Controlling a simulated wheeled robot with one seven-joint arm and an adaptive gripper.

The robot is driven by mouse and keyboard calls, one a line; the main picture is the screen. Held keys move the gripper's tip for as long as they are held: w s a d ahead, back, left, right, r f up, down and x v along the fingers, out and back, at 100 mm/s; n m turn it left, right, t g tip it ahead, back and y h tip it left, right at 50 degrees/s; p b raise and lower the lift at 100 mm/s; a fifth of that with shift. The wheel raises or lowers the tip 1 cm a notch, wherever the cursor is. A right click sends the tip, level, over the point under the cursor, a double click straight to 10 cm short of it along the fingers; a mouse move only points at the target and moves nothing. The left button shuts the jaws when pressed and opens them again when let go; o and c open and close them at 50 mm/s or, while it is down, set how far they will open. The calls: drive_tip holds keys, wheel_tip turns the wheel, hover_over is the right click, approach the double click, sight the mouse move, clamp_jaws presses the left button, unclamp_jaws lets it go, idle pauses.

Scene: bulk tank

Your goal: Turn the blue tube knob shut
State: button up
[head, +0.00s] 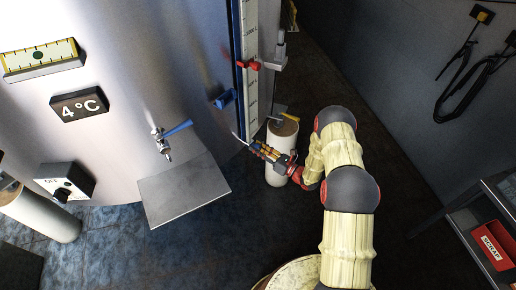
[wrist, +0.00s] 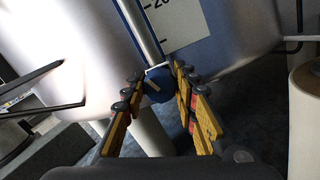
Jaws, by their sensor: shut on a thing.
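The blue tube knob (wrist: 158,88) sits at the foot of the sight tube and shows between my fingertips in the wrist view. A pale bent piece sticks out just above it. My gripper (wrist: 158,78) is shut on the knob, with one finger on each side. In the head view my gripper (head: 257,148) reaches in from the right at the lower end of the tube scale (head: 251,98), and its fingers largely hide the knob there.
A blue piece (head: 224,98) and a red handle (head: 249,65) are higher up by the tube. A blue-handled tap (head: 172,132) and a metal shelf (head: 185,190) are to the left.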

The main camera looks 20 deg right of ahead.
drive_tip(key=shift+f+m+p, duration=0.1)
drive_tip(key=shift+m+p, duration=0.2)
drive_tip(key=shift+m, duration=2)
drive_tip(key=o, duration=1.2)
drive_tip(key=shift+c, duration=0.2)
drive_tip(key=v, duration=1.2)
drive_tip(key=shift+a+f, duration=0.1)
